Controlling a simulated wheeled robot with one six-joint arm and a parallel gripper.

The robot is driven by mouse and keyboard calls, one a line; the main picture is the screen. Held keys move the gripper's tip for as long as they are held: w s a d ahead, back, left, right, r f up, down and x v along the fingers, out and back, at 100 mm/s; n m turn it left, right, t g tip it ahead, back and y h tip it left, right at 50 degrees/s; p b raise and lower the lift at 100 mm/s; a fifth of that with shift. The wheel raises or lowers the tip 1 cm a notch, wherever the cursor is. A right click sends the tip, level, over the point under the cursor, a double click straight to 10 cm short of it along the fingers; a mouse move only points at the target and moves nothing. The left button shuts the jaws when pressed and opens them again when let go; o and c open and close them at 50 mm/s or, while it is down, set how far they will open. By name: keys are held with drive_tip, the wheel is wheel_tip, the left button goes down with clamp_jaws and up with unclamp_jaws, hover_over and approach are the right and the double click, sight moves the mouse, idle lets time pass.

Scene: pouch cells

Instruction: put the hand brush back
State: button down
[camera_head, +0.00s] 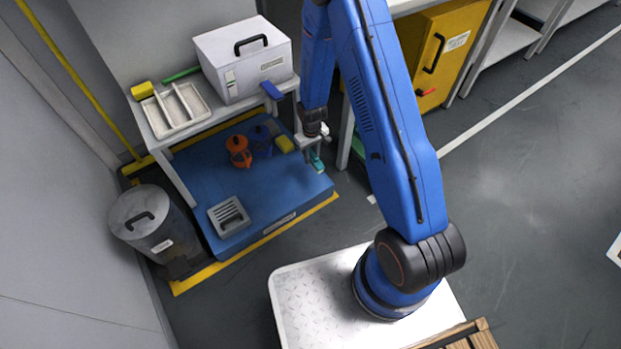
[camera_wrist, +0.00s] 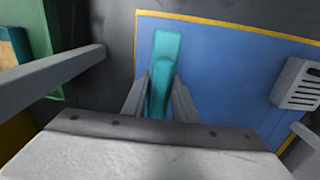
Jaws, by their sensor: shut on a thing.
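My gripper (camera_head: 314,148) hangs beside the right end of the blue platform, below the bench top. It is shut on a teal hand brush (camera_head: 317,161), which shows small under the fingers in the head view. In the wrist view the brush (camera_wrist: 167,55) is a long teal piece between my two grey fingers (camera_wrist: 160,90), pointing away over the blue platform (camera_wrist: 220,65). Its bristles cannot be made out. The fingers and wrist hide its near end. I cannot tell whether it touches the platform.
A white bench (camera_head: 150,118) carries a lidded grey box (camera_head: 245,75), a divided tray (camera_head: 160,120) and a yellow block (camera_head: 142,90). The blue platform (camera_head: 205,180) below holds orange (camera_head: 238,152) and blue (camera_head: 260,140) containers and a slotted grey piece (camera_head: 229,216). A grey bin (camera_head: 150,225) stands left.

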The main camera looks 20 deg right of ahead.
sight(311, 178)
drive_tip(key=shift+s+a+f, duration=0.2)
drive_tip(key=shift+s+f, duration=0.2)
drive_tip(key=shift+a+f, duration=0.1)
drive_tip(key=shift+f, duration=4.85)
drive_tip(key=shift+f, duration=0.1)
drive_tip(key=c, duration=1.4)
unclamp_jaws()
